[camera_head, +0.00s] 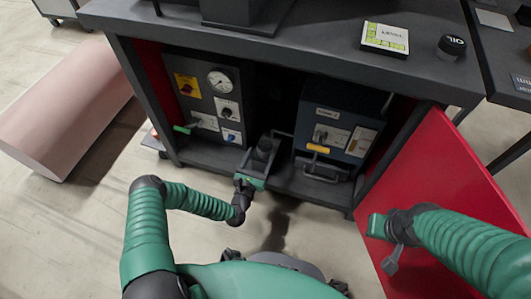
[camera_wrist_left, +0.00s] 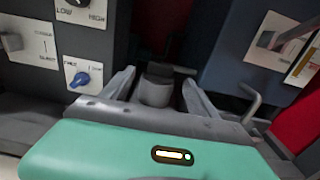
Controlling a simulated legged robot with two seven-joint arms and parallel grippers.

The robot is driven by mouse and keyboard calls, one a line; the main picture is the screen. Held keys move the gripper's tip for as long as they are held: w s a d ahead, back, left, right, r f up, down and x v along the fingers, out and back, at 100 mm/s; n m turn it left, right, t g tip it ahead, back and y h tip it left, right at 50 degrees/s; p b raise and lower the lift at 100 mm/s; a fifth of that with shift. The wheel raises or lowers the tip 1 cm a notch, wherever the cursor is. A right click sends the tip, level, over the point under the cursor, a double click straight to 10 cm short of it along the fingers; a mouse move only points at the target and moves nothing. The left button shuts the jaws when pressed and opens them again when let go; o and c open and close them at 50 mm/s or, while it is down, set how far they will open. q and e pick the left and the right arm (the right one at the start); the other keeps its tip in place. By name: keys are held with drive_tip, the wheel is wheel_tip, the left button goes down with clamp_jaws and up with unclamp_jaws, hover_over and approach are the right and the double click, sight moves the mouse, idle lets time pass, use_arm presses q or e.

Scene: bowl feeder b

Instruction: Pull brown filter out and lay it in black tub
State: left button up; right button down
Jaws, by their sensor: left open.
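My left gripper (camera_head: 258,165) reaches into the low opening of the dark cabinet, between the gauge panel and the blue unit. In the left wrist view its two grey fingers (camera_wrist_left: 158,78) are spread apart, with a short grey-dark cylinder (camera_wrist_left: 155,92) between and beyond them. Contact cannot be told. This cylinder also shows in the head view (camera_head: 264,148); it does not look clearly brown, and I cannot tell if it is the filter. No black tub can be made out for sure. My right gripper (camera_head: 384,243) is in front of the red door; its opening is unclear.
The gauge panel (camera_head: 211,98) stands left of my left gripper, the blue unit (camera_head: 338,120) with a yellow handle right. The red door (camera_head: 440,190) hangs open at right. A round black OIL container (camera_head: 452,47) and a labelled box (camera_head: 385,38) sit on the cabinet top.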

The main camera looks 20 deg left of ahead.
use_arm(q)
drive_tip(key=w+b, duration=0.2)
drive_tip(key=w, duration=0.2)
drive_tip(key=w+b, duration=0.3)
drive_tip(key=w, duration=0.2)
drive_tip(key=shift+w+d+r, duration=0.2)
drive_tip(key=shift+w, duration=0.05)
drive_tip(key=shift+w+r, duration=0.15)
drive_tip(key=c, duration=1.5)
